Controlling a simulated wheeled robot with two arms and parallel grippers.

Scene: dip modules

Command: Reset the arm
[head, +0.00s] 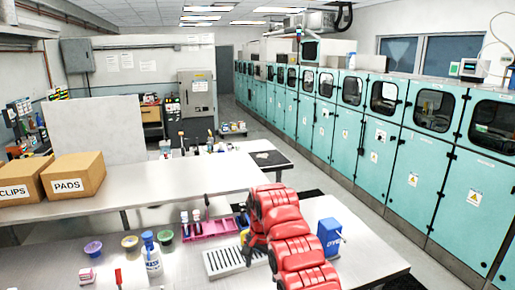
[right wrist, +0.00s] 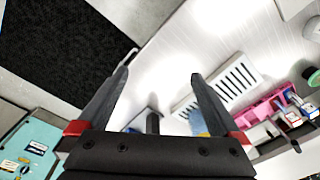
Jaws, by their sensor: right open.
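My right arm, with red covers, reaches over the near table in the head view, bent, with its upper end near the middle of the table. Its gripper is mostly hidden behind the arm links there. In the right wrist view my right gripper (right wrist: 158,76) is open, its two dark fingers apart with nothing between them. Beyond the fingers are the metal table top and a white slatted tray (right wrist: 228,88). My left gripper is not in view.
The near table holds the slatted tray (head: 225,262), a pink rack (head: 210,229), a white bottle (head: 152,258), small coloured bowls (head: 130,242) and a blue box (head: 329,238) right of my arm. Cardboard boxes (head: 75,176) stand left. Teal cabinets (head: 412,180) line the right aisle.

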